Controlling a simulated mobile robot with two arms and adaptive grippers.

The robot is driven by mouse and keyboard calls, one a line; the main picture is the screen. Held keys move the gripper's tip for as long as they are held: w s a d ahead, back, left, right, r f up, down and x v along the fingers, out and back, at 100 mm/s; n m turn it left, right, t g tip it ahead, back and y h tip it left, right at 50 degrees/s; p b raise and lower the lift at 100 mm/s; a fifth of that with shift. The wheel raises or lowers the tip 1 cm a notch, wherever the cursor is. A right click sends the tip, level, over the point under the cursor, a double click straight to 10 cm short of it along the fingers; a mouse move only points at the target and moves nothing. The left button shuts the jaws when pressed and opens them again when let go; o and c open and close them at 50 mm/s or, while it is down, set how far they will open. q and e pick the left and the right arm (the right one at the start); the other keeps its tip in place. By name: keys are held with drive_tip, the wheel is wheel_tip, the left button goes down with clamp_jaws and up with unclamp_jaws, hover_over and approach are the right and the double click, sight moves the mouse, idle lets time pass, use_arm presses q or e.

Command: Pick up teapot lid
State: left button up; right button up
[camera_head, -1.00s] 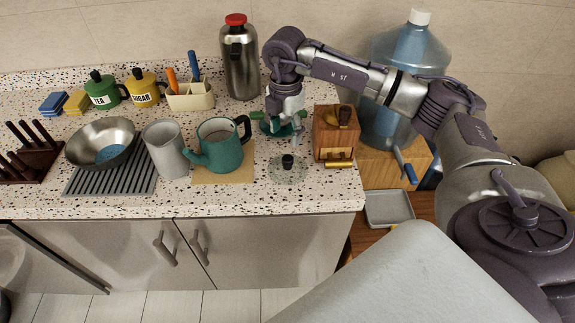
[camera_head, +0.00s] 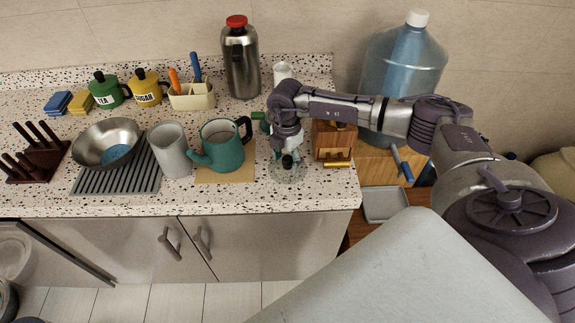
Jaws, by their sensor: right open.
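The teal teapot (camera_head: 222,153) stands on a tan board, its top open and its spout to the left. A clear round lid with a black knob (camera_head: 288,162) lies on the counter right of the teapot. A small green and teal thing (camera_head: 259,116) shows behind my right gripper, mostly hidden; I cannot tell if it is the teapot lid. My right gripper (camera_head: 287,150) is open and points down just above the clear lid's knob; its fingertips are hard to make out. My left gripper is out of view.
A wooden grinder (camera_head: 335,140) stands close right of my gripper. A grey pitcher (camera_head: 170,152) and a steel pan (camera_head: 107,140) on a rack are to the left. A tall flask (camera_head: 241,62) and a white cup (camera_head: 283,72) stand behind. The counter's front edge is near the lid.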

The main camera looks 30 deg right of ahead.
clamp_jaws()
drive_tip(key=shift+r, duration=0.15)
